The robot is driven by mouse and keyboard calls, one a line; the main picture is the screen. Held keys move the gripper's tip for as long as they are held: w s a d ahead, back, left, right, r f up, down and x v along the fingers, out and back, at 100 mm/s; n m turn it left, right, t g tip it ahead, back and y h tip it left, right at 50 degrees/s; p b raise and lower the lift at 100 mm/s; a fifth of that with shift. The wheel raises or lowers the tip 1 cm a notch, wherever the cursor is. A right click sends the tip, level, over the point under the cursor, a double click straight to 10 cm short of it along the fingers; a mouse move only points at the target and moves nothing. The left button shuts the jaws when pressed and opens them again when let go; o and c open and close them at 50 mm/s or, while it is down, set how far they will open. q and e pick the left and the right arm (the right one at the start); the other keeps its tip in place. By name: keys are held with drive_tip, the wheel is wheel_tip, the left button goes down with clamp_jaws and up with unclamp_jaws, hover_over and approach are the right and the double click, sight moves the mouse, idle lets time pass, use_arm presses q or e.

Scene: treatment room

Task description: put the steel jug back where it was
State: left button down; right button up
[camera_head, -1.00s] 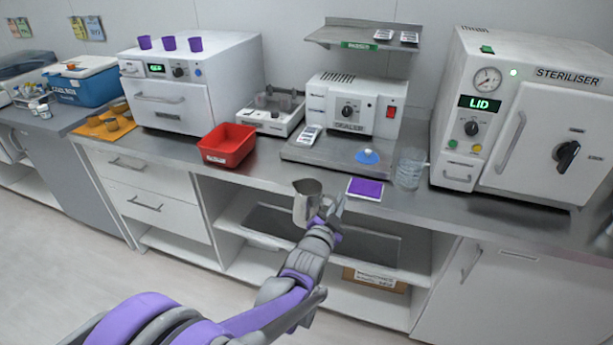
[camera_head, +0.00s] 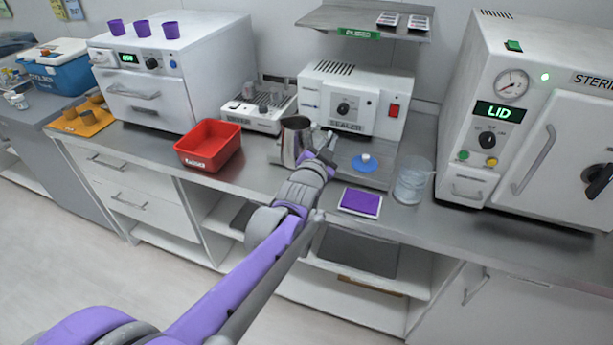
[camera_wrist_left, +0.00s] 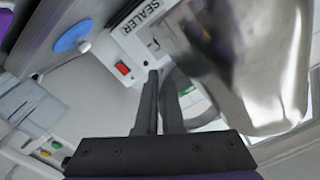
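The steel jug (camera_head: 293,142) is upright at the front left of the sealer, over the left end of its grey base plate. I cannot tell whether it touches the surface. My left gripper (camera_head: 322,149) is on the jug's right side, at its handle. In the left wrist view the two dark fingers (camera_wrist_left: 161,100) are close together on the curved handle, and the shiny jug body (camera_wrist_left: 255,65) fills the upper right. My right gripper is not in view.
The sealer (camera_head: 355,98) stands behind the jug under a shelf. A red tray (camera_head: 209,146) is left, a purple pad (camera_head: 360,202) and a clear beaker (camera_head: 413,180) right. A blue disc (camera_head: 364,163) sits on the base plate. The steriliser (camera_head: 545,120) stands far right.

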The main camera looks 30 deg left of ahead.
use_arm(q)
drive_tip(key=f, duration=0.1)
drive_tip(key=f+b, duration=0.1)
drive_tip(key=f, duration=0.3)
drive_tip(key=shift+s+d+f, duration=0.1)
drive_tip(key=shift+s+f, duration=0.05)
drive_tip(key=shift+s, duration=0.1)
drive_tip(key=shift+f+b, duration=0.6)
drive_tip(key=shift+f, duration=1.55)
drive_tip(key=shift+f, duration=0.1)
drive_tip(key=c, duration=1.5)
unclamp_jaws()
drive_tip(key=shift+f, duration=0.1)
drive_tip(key=o, duration=0.4)
drive_tip(key=shift+o, duration=0.2)
